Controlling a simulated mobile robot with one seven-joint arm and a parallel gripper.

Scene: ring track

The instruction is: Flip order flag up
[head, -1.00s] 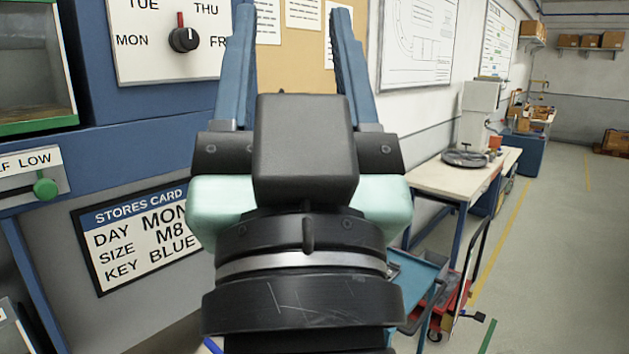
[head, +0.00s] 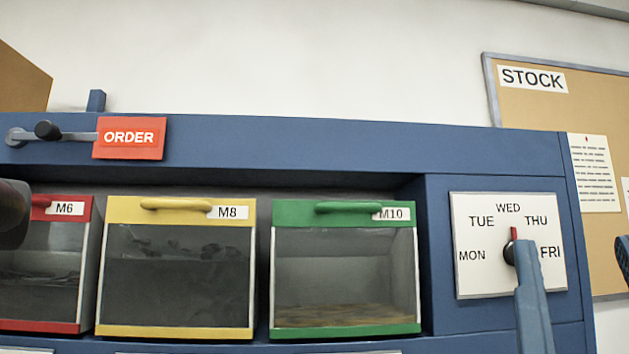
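The order flag (head: 129,138) is a red plate marked ORDER at the upper left of the head view. It sits on the end of a grey arm that lies level, with a black knob (head: 47,130) on it and a pivot at the far left. A short blue post (head: 96,101) rises behind the flag. My gripper (head: 574,243) shows only as two blue fingers at the lower right, spread wide with nothing seen between them. It is far to the right of the flag and below it. The rest of the gripper is out of the picture.
A day dial (head: 508,252), its red pointer up towards WED, is partly behind my left finger. Red M6 (head: 67,209), yellow M8 (head: 180,210) and green M10 (head: 345,215) bins line the blue cabinet. A dark rounded shape at the left edge is unclear.

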